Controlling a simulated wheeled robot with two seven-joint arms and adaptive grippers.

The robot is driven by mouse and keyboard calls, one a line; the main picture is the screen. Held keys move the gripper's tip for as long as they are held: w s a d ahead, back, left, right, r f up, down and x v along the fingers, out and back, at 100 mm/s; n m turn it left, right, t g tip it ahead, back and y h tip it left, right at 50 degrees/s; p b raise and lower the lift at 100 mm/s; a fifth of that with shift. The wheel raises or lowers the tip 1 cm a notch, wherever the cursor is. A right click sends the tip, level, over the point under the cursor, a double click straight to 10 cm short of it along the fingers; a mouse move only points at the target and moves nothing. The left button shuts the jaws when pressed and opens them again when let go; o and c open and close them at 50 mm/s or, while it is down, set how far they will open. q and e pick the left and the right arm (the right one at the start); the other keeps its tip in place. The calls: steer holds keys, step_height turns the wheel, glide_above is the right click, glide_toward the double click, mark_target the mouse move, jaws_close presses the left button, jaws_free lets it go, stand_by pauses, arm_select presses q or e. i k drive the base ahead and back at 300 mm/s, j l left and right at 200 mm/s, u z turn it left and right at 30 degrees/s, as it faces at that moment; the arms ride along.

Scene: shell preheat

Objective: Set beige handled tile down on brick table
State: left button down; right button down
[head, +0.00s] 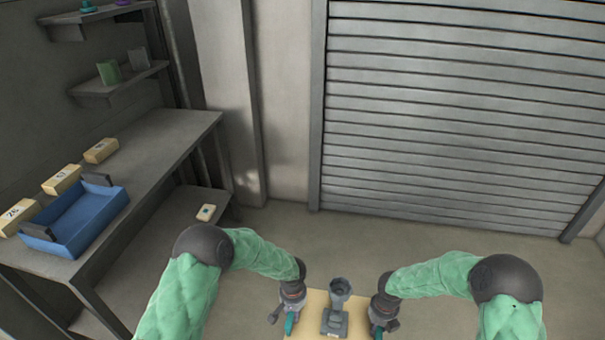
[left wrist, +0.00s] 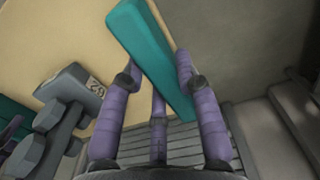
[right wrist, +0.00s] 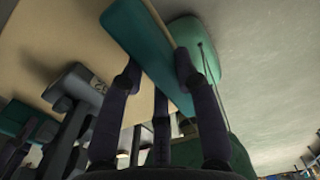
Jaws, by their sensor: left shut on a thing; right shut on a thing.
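The beige tile (head: 318,300) is at the bottom middle of the head view, between my two grippers. It has a teal handle at each side. My left gripper (head: 290,322) is shut on one teal handle, seen close in the left wrist view (left wrist: 150,55). My right gripper (head: 378,329) is shut on the other teal handle, seen in the right wrist view (right wrist: 148,50). I cannot make out a brick table under the tile.
A grey workbench (head: 170,140) stands at the left with a blue bin (head: 95,215) and numbered beige boxes (head: 62,179). A lower shelf (head: 190,215) holds a small beige piece (head: 206,212). The floor before the roller shutter (head: 450,120) is clear.

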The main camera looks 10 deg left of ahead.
mark_target(149, 158)
steer(key=i, duration=0.95)
steer(key=i+l+u, duration=0.1)
steer(key=i+u, duration=0.15)
steer(key=i, duration=0.7)
steer(key=i+u, duration=0.45)
steer(key=i, duration=0.5)
steer(key=i+u, duration=0.3)
steer(key=i+l+u, duration=0.15)
steer(key=i+u, duration=0.15)
steer(key=u, duration=1.7)
